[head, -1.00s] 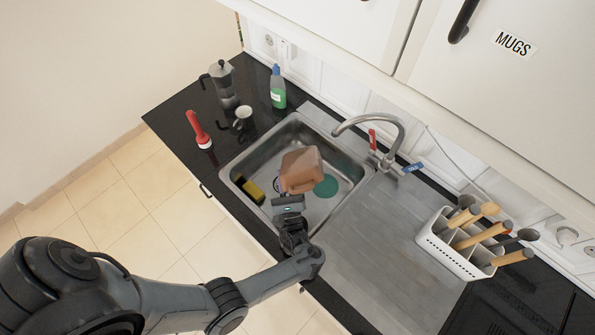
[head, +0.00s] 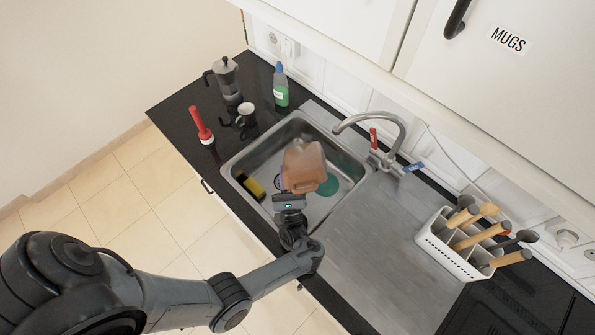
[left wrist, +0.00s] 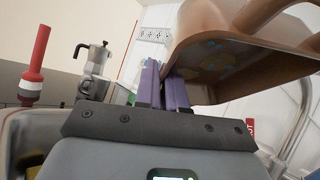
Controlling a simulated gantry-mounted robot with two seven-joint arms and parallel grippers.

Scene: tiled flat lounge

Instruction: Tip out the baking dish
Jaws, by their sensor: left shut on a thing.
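The brown baking dish (head: 305,165) is in the air over the sink basin (head: 232,166), with its outer underside facing the head camera. My left gripper (head: 289,192) is shut on its near edge. In the left wrist view the purple fingers (left wrist: 165,84) pinch the dish's wall, and the dish (left wrist: 245,25) is tilted well over. Its inside shows yellowish and bluish patches; I cannot tell if these are loose bits or stains. A loop handle shows at the upper right there. My right gripper is in neither view.
A yellow-and-black sponge (head: 253,186) and a green round thing (head: 327,185) lie in the sink. The faucet (head: 385,125) arches at its back right. A red plunger-like tool (head: 201,127), mug (head: 246,113), moka pot (head: 227,80) and bottle (head: 280,88) stand left; a utensil basket (head: 450,257) right.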

